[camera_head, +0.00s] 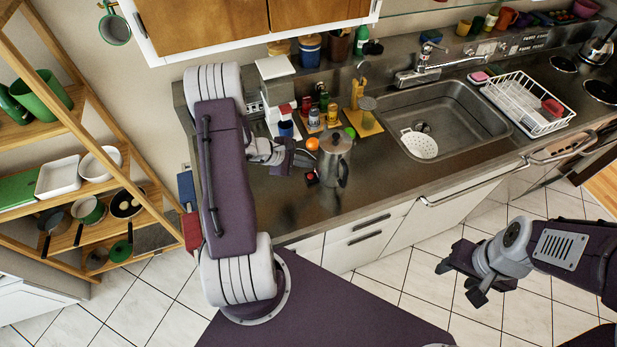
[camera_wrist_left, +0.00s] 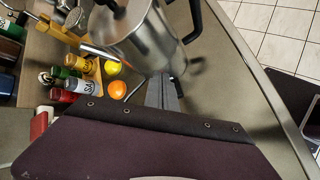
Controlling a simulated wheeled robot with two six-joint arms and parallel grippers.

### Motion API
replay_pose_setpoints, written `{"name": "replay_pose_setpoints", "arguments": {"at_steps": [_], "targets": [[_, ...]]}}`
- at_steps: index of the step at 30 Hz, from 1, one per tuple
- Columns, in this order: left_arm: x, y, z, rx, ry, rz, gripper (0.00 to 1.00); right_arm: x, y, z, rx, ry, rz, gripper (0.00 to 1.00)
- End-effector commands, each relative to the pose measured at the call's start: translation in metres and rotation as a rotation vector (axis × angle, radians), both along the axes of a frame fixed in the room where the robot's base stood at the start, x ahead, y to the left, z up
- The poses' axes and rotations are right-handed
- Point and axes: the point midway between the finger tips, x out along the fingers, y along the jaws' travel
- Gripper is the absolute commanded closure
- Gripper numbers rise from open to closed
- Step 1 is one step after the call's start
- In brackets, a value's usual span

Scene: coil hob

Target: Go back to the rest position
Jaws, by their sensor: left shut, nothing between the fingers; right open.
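My left gripper (camera_head: 306,160) is shut and empty above the counter, just left of a metal pot (camera_head: 334,158). In the left wrist view, its closed fingers (camera_wrist_left: 162,93) show close to the foot of the pot (camera_wrist_left: 148,35); I cannot tell if they touch it. My right gripper (camera_head: 458,281) is open and empty over the floor, in front of the cabinets.
The sink (camera_head: 445,120) and white dish rack (camera_head: 527,103) lie right. A wooden shelf (camera_head: 148,190) stands left. The counter's front is mostly clear.

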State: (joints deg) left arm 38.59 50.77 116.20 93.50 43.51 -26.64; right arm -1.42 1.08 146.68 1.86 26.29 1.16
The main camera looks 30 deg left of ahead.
Motion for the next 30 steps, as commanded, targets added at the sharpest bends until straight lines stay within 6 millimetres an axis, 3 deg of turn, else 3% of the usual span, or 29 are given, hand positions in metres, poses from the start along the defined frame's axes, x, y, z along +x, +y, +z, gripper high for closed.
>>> {"name": "replay_pose_setpoints", "arguments": {"at_steps": [10,13,16,19,21,24,30], "targets": [[0.0,-0.001,-0.001,0.001,0.0,-0.006,1.0,0.0,0.0,-0.001,0.0,0.0,0.0,0.48],[-0.008,-0.025,0.0,0.031,0.016,-0.117,1.0,0.0,0.0,-0.01,0.0,0.0,0.0,0.48],[-0.044,-0.08,0.002,0.136,0.065,-0.423,1.0,0.0,0.0,-0.031,0.0,0.0,0.0,0.48],[-0.101,-0.12,0.002,0.333,0.108,-0.809,1.0,0.0,0.0,-0.054,0.0,0.0,0.0,0.48],[-0.134,-0.127,0.002,0.492,0.112,-1.046,1.0,0.0,0.0,-0.067,0.0,0.0,0.0,0.48],[-0.162,-0.125,0.003,0.709,0.083,-1.31,1.0,0.0,0.0,-0.08,0.0,0.0,0.0,0.48],[-0.176,-0.118,0.01,0.951,0.009,-1.555,1.0,0.0,0.0,-0.089,0.0,0.0,0.0,0.48]]}}
